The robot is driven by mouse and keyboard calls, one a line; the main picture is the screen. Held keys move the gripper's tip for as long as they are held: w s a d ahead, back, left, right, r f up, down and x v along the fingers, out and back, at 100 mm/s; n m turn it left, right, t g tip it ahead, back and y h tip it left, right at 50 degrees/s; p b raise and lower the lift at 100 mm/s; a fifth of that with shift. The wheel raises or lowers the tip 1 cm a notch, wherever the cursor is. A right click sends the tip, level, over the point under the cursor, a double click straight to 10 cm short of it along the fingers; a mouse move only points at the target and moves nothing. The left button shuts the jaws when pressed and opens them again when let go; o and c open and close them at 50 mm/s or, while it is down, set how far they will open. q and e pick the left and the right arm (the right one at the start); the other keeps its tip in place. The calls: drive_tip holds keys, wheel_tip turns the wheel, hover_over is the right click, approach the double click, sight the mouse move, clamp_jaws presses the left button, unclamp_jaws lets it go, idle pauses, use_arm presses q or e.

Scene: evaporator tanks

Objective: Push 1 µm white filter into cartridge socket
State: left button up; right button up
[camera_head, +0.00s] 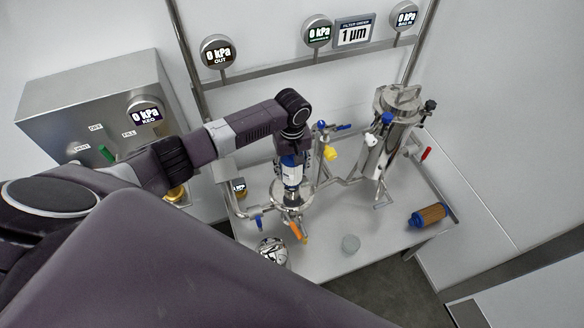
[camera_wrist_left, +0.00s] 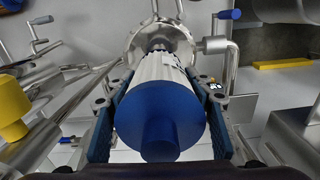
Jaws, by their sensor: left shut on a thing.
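The white filter (camera_head: 292,170) is a pleated white cylinder with a blue end cap. My left gripper (camera_head: 291,180) is shut around its body. In the left wrist view the filter (camera_wrist_left: 158,72) lies between the two blue-padded fingers (camera_wrist_left: 160,88), its blue cap towards the camera. Its far end points at the steel cartridge socket (camera_wrist_left: 155,40), a round flanged fitting that also shows in the head view (camera_head: 291,195) directly below the filter. The filter looks roughly upright over the socket. I cannot tell how deep its lower end sits. My right gripper is not in view.
A tall steel housing (camera_head: 388,145) with valves stands to the right. A brown filter with blue ends (camera_head: 428,215) lies on the white table (camera_head: 395,240). Pipes and a yellow handle (camera_head: 330,153) are close by.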

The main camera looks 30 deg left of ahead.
sight(292, 163)
use_arm(q)
drive_tip(key=shift+f, duration=0.1)
drive_tip(key=shift+f+b, duration=0.7)
drive_tip(key=shift+f, duration=1)
drive_tip(key=o, duration=1.4)
drive_tip(key=shift+r, duration=0.1)
wheel_tip(292, 163, up, 5)
drive_tip(key=p, duration=0.5)
drive_tip(key=shift+p, duration=0.4)
drive_tip(key=shift+r, duration=0.95)
